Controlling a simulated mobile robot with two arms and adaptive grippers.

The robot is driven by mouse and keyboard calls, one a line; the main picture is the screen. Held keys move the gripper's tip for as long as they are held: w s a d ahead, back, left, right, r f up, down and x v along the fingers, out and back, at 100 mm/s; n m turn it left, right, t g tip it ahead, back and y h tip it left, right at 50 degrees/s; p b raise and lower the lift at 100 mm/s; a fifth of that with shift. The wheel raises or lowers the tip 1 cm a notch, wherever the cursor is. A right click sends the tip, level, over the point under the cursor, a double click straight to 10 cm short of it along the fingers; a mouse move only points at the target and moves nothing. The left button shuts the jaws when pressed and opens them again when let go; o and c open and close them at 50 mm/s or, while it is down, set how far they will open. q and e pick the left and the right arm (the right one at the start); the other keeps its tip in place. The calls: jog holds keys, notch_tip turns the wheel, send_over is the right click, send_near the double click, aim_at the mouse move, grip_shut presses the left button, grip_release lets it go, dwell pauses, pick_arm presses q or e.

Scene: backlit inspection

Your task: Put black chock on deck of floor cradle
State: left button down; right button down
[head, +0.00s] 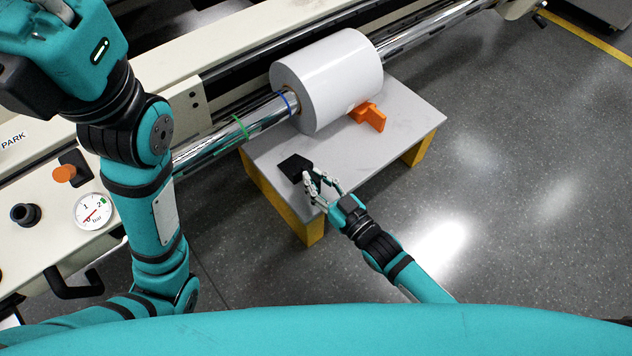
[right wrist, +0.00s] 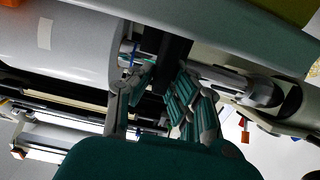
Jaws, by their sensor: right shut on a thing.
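The black chock (head: 295,166) shows in the head view at the left part of the floor cradle's grey deck (head: 405,125). My right gripper (head: 318,182) is shut on the chock, reaching in from the front right. In the right wrist view the dark chock (right wrist: 178,62) lies between the fingers, partly hidden by them, and the deck's underside or edge (right wrist: 235,32) crosses above. I cannot tell whether the chock touches the deck. My left arm rises at the left of the head view; its gripper is out of the picture.
A large white roll (head: 335,80) on a shiny shaft lies over the deck's back. An orange chock (head: 369,116) sits on the deck against the roll. The machine with a gauge (head: 93,210) stands at left. The deck's front right is bare, and the floor at right is clear.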

jog(key=shift+r, duration=0.1)
jog(key=c, duration=1.3)
grip_release()
jog(key=shift+f, duration=0.2)
jog(key=shift+r, duration=0.1)
